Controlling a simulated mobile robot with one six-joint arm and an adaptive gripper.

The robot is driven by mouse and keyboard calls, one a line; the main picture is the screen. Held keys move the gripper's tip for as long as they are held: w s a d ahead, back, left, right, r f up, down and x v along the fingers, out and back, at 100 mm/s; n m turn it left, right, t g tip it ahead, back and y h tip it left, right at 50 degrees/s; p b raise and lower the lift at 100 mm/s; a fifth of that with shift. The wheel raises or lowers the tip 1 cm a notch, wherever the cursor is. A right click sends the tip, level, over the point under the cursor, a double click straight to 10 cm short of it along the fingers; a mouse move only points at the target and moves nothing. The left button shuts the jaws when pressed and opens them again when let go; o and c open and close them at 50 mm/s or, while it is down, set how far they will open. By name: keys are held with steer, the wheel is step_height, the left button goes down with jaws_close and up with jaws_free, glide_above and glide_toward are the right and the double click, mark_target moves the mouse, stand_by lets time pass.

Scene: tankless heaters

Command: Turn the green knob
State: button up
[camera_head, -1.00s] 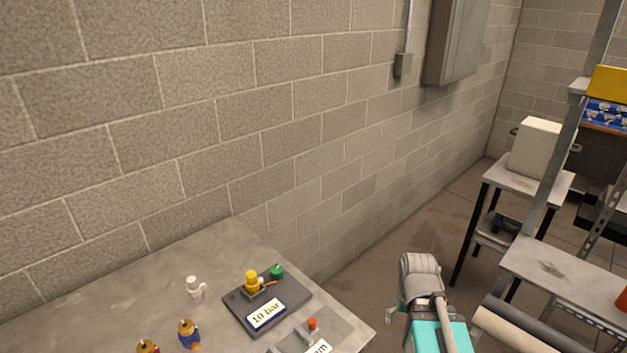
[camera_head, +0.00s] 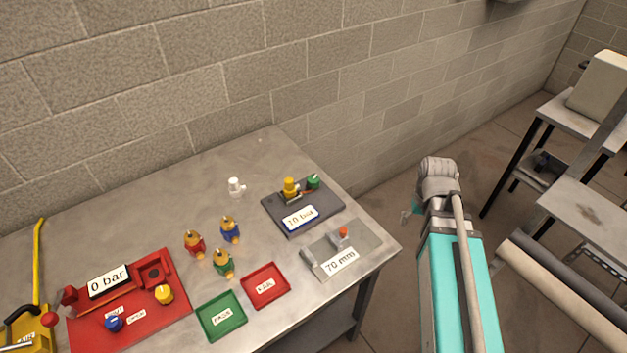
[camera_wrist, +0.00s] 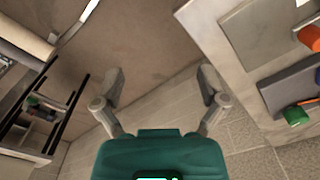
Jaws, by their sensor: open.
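The green knob (camera_head: 313,182) is at the right end of a yellow-topped fitting on the dark grey block labelled "10 bar" (camera_head: 330,208), near the table's back right. In the wrist view a green part (camera_wrist: 296,115) beside a dark block shows at the right edge. My gripper (camera_wrist: 160,84) is open and empty in the wrist view, its two fingers wide apart over the floor. It is off the table's right side, apart from the knob. In the head view my gripper is mostly hidden behind my arm.
A grey plate labelled "70 mm" (camera_head: 365,243) with an orange-topped part lies in front of the block. A white fitting (camera_head: 236,187), several coloured valves, red and green trays (camera_head: 222,334) and a red "0 bar" board (camera_head: 170,318) are further left. A metal stand (camera_head: 560,110) is right.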

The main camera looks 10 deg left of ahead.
steer(key=w+a+r+n+p, duration=0.3)
steer(key=w+a, duration=0.2)
steer(key=a, duration=0.4)
steer(key=w+a+r+n+p, duration=0.25)
steer(key=w+a, duration=0.25)
steer(key=a, duration=0.3)
step_height(320, 180, up, 4)
steer(key=f+n+p, duration=0.1)
steer(key=n+p, duration=0.2)
steer(key=n, duration=0.2)
glide_above(315, 179)
steer(key=shift+r, duration=0.2)
steer(key=shift+f, duration=0.15)
step_height(315, 179, down, 13)
steer(key=b, duration=1.4)
steer(key=shift+f, duration=0.2)
steer(key=shift+c, duration=0.2)
steer(key=c, duration=1.1)
